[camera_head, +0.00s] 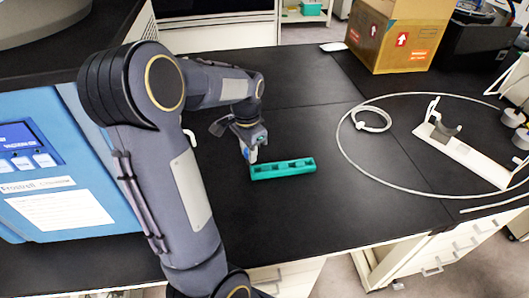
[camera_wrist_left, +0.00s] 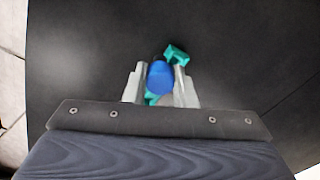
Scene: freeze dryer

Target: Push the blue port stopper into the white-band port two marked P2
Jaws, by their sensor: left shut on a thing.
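In the left wrist view a blue stopper (camera_wrist_left: 160,75) sits between the two silvery fingers of my left gripper (camera_wrist_left: 161,83), which is shut on it. In the head view my left gripper (camera_head: 251,156) is low over the left end of a teal rack (camera_head: 300,167) on the black bench. Part of the rack also shows behind the stopper in the left wrist view (camera_wrist_left: 177,54). I cannot tell whether the stopper is clear of the rack. The white-band port P2 is not identifiable in either view. My right gripper is not in view.
A blue-fronted machine (camera_head: 60,165) with a display stands at the left. A white tube (camera_head: 350,175) loops over the bench at the right, near a white stand (camera_head: 465,158). A cardboard box (camera_head: 400,35) stands at the back. The bench in front of the rack is clear.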

